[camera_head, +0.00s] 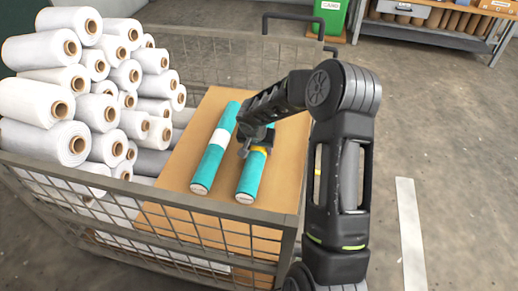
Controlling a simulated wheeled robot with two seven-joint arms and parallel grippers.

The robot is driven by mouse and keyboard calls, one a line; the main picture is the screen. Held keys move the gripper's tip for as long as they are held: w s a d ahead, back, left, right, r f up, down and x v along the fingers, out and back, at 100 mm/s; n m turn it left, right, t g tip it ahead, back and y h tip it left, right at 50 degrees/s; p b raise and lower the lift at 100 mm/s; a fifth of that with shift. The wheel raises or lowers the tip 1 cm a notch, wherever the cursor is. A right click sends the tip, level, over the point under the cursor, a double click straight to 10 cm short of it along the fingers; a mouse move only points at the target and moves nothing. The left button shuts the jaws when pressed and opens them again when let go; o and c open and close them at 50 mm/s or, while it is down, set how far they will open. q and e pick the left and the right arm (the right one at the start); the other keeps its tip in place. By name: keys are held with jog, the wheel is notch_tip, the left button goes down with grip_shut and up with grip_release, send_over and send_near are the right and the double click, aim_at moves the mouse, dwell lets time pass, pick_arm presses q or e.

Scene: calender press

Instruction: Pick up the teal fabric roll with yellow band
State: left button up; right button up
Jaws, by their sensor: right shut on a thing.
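The teal fabric roll with a yellow band (251,178) lies lengthwise on the brown board at the right side of the wire cart. My right gripper (247,149) comes down over it from the right and is shut on it near the yellow band. The gripper and wrist hide part of the band and of the roll's far half. I cannot tell whether the roll is clear of the board. My left gripper is not in view.
A teal roll with a white band (211,157) lies just left. Many white rolls (60,97) are stacked at the cart's left. The wire cart's front rail (150,190) and the brown board (180,163) surround the spot. The floor at right is open.

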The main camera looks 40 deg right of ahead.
grip_shut()
notch_tip(320, 180, up, 10)
jog(key=p, duration=0.2)
jog(key=shift+p, duration=0.3)
dwell(0.7)
